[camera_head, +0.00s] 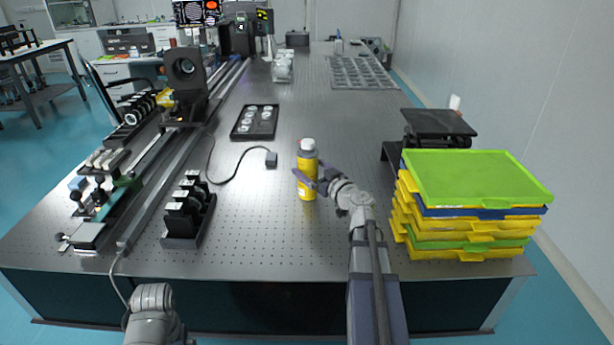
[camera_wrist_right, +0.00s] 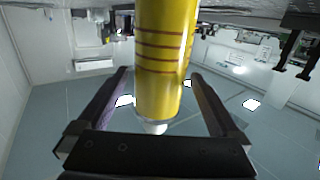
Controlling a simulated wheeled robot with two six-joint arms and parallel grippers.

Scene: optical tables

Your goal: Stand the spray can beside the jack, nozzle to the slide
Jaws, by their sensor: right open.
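The spray can (camera_head: 307,175) is yellow with a white top and stands upright on the optical table. My right gripper (camera_head: 308,178) is at the can, its open fingers on either side. In the right wrist view the yellow can (camera_wrist_right: 165,60) is between the two spread fingers (camera_wrist_right: 159,76), with its white end low in the picture and visible gaps to both fingers. The jack (camera_head: 439,122), with a black top plate, stands at the right, behind the stacked trays. Which part is the slide is unclear; long rails (camera_head: 185,135) run along the left. My left gripper is out of view.
Stacked green, yellow and blue trays (camera_head: 475,178) fill the right front of the table. The table (camera_head: 350,125) is clear between can and jack.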

